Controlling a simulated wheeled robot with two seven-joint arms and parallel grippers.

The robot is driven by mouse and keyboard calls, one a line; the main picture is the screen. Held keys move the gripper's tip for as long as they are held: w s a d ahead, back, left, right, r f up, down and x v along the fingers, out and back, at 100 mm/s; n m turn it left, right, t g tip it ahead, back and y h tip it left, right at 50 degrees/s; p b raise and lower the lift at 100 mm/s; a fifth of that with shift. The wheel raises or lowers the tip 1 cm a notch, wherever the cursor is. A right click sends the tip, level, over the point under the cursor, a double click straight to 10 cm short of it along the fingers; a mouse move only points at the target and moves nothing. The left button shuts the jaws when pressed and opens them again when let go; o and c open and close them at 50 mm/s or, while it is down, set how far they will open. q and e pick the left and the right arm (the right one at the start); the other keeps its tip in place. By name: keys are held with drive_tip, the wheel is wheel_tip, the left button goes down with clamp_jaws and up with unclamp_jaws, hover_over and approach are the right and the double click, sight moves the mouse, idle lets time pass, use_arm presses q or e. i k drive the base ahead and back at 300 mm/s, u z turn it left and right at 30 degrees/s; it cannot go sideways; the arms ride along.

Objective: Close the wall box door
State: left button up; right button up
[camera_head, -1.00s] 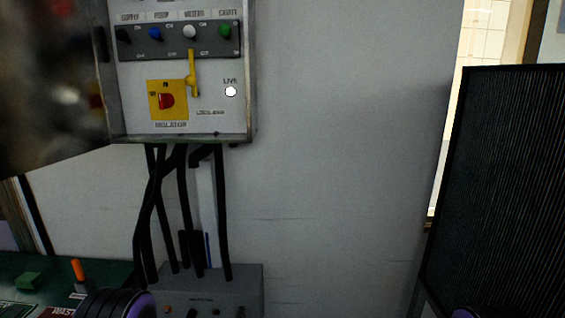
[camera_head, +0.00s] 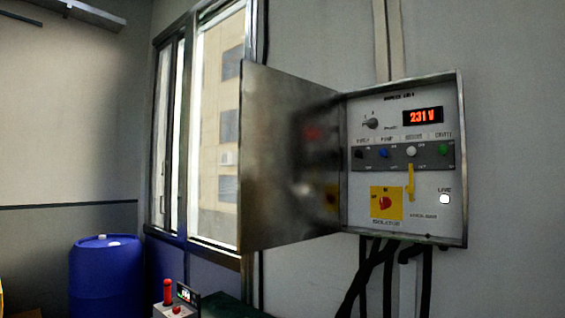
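The wall box (camera_head: 405,160) is mounted on the grey wall at the right. Its metal door (camera_head: 285,150) is hinged on the box's left side and stands wide open, swung out to the left. Inside, the panel shows a red display (camera_head: 423,116) reading 231 V, a row of coloured switches, a yellow lever (camera_head: 410,182) and a red rotary isolator on a yellow plate (camera_head: 386,203). The door's inner face mirrors the panel in a blur. Neither of my grippers is in view.
Black cables (camera_head: 372,280) run down from the box. A window (camera_head: 208,130) is behind the door at the left. A blue drum (camera_head: 105,275) stands at the lower left. A bench with a red-topped device (camera_head: 170,298) is at the bottom.

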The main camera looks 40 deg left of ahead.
sight(288, 160)
drive_tip(key=z, duration=3.25)
drive_tip(key=k, duration=2.75)
drive_tip(key=u, duration=2.4)
